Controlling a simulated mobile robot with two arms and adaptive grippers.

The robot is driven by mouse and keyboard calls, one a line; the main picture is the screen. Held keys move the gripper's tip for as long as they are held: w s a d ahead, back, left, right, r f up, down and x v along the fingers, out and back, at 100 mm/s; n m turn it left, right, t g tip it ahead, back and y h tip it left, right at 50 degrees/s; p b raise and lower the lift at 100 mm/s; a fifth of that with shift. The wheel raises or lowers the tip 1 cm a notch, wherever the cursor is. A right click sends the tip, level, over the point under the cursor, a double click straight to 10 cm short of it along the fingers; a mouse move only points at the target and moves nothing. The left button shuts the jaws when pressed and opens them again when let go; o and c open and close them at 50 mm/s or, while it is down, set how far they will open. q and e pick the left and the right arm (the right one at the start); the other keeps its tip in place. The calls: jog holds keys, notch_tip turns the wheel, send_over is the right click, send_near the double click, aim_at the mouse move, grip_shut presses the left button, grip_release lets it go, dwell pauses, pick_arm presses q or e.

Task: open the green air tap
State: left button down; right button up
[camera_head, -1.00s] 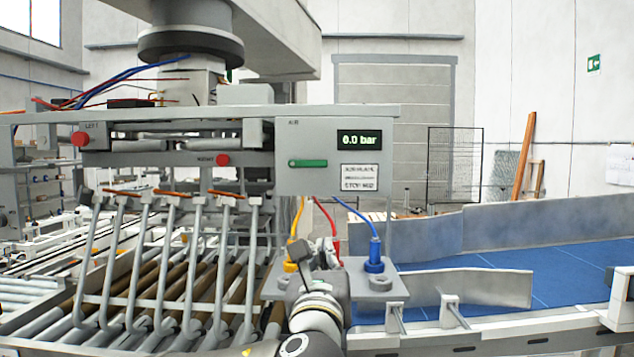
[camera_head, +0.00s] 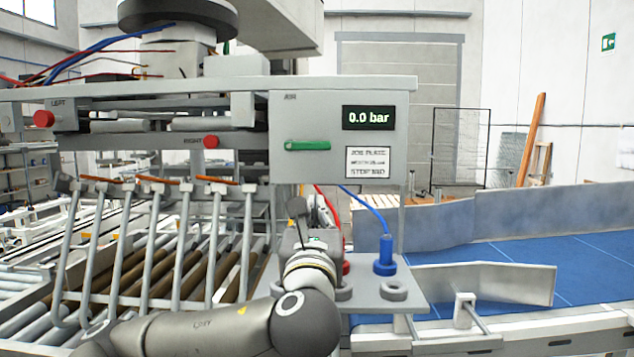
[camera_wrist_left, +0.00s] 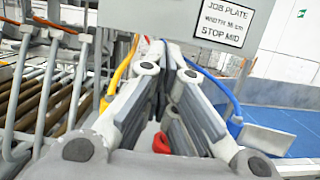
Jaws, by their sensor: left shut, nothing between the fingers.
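The green air tap (camera_head: 308,146) is a green lever lying horizontally on the grey air panel (camera_head: 386,91). The display (camera_head: 368,118) above and to its right reads 0.0 bar. My left gripper (camera_head: 316,212) is below the tap and the panel, apart from them, in front of the hoses. In the left wrist view its fingers (camera_wrist_left: 172,62) come together at the far end, shut with nothing between them. The tap is not in the left wrist view; the panel's lower part with the job plate (camera_wrist_left: 229,22) is. My right gripper is not in view.
A blue plug (camera_head: 385,256) with its hose stands on a grey bracket right of my left gripper. A yellow hose (camera_wrist_left: 118,72) and a red plug (camera_wrist_left: 161,143) are close around the fingers. Bent grey forks (camera_head: 150,245) stand left; a blue conveyor (camera_head: 540,262) lies right.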

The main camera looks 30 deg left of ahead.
pick_arm(q)
jog(key=p, duration=0.4)
send_near(318, 169)
jog(key=w+a, duration=0.2)
jog(key=w, duration=0.1)
jog(key=w+a, duration=0.1)
jog(key=shift+w+f, duration=0.3)
jog(key=shift+w, duration=0.1)
notch_tip(318, 169, up, 2)
jog(key=shift+w+r+p, duration=0.1)
jog(key=shift+w+p, duration=0.05)
jog(key=shift+p, duration=0.75)
jog(key=shift+d+r+p, duration=0.1)
jog(key=shift+r+p, duration=0.25)
jog(key=shift+r, duration=0.2)
jog(key=shift+s+r, duration=0.15)
jog(key=shift+s, duration=0.05)
jog(key=shift+w, duration=0.1)
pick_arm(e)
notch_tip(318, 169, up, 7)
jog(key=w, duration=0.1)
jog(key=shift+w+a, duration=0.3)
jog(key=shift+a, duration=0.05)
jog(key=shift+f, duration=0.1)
